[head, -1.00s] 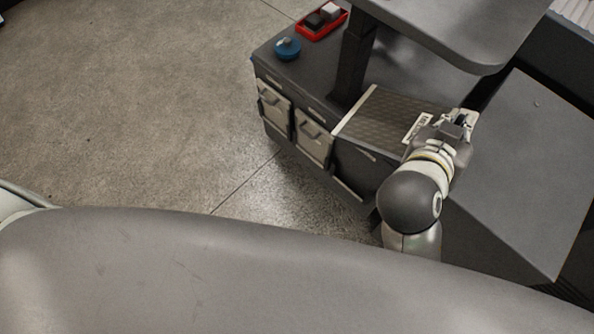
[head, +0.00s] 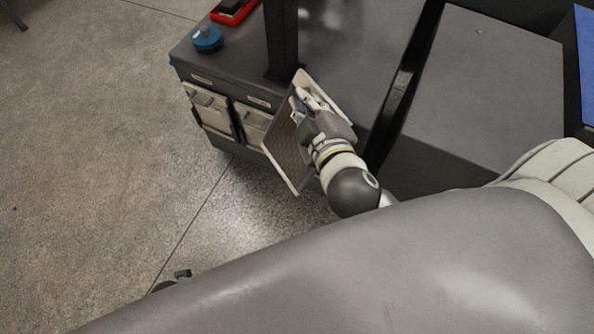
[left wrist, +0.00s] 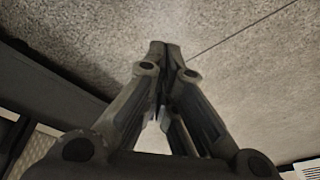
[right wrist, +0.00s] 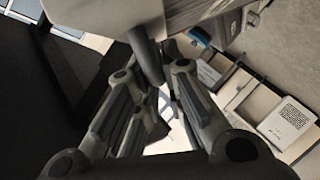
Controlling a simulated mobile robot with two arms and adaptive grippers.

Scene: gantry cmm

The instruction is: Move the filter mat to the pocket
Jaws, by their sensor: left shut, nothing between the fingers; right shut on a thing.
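The filter mat (head: 284,151) is a dark textured panel with pale edge strips. In the head view it is tilted steeply at the front edge of the dark cart. My right gripper (head: 304,101) is shut on it near its upper part and hides some of it. My left gripper (left wrist: 165,52) is shut and empty above the speckled floor in the left wrist view. I cannot identify the pocket in these frames.
The dark cart (head: 345,35) has pale bins (head: 209,108) in its front and a black post (head: 281,40) rising near the mat. A blue round knob (head: 207,39) and a red tray (head: 234,11) are on top. A grey slab (head: 485,85) stands right.

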